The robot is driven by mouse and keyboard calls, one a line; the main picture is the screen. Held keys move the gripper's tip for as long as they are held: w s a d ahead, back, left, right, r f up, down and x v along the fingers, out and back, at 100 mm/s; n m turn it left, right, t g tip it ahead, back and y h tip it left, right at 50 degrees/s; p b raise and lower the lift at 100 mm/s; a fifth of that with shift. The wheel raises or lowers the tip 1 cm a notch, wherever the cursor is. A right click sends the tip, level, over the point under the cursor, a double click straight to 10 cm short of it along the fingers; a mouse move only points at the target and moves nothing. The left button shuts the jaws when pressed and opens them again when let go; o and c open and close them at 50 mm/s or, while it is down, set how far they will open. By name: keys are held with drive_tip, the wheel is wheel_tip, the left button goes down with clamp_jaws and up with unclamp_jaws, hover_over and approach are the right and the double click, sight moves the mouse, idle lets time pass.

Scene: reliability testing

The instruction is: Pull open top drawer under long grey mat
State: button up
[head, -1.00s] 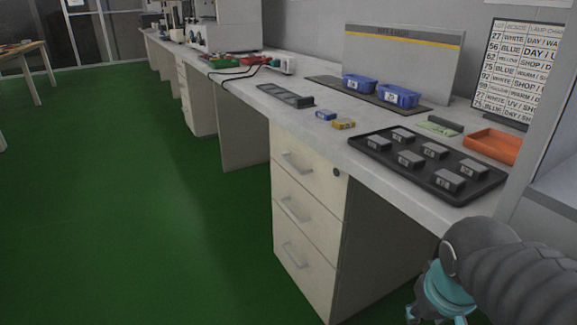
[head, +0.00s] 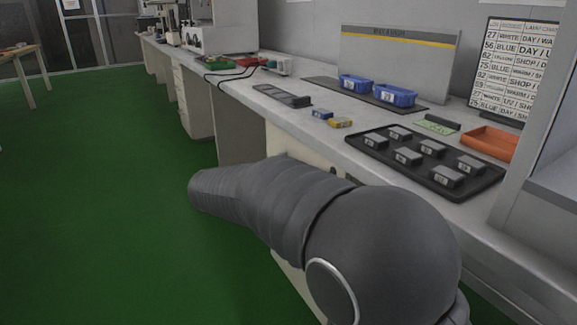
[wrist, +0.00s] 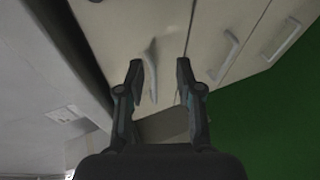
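In the wrist view, the cream top drawer (wrist: 112,35) lies beside the pale desk edge, with its bar handle (wrist: 151,72) ahead of me. My gripper (wrist: 159,70) is open, its two dark fingers on either side of that handle in the picture. I cannot tell whether either finger touches it. In the head view, only a strip of the drawer unit (head: 286,143) shows beside my arm, which hides the handles. The drawer looks shut. A long dark grey mat (head: 322,85) lies on the desk under two blue bins.
Two lower drawer handles, one in the middle (wrist: 228,55) and one further right (wrist: 283,40), show in the wrist view. On the desk are a black tray (head: 425,183) of small blocks and an orange tray (head: 490,142). Green floor (head: 100,200) at left is clear.

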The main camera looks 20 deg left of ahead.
drive_tip(key=a+n+t, duration=0.1)
drive_tip(key=a+t, duration=0.2)
drive_tip(key=a, duration=0.6)
drive_tip(key=shift+y, duration=0.3)
drive_tip(key=x, duration=1.3)
drive_tip(key=shift+w+d+r, duration=0.1)
drive_tip(key=shift+w+d, duration=0.15)
drive_tip(key=shift+w, duration=0.05)
clamp_jaws()
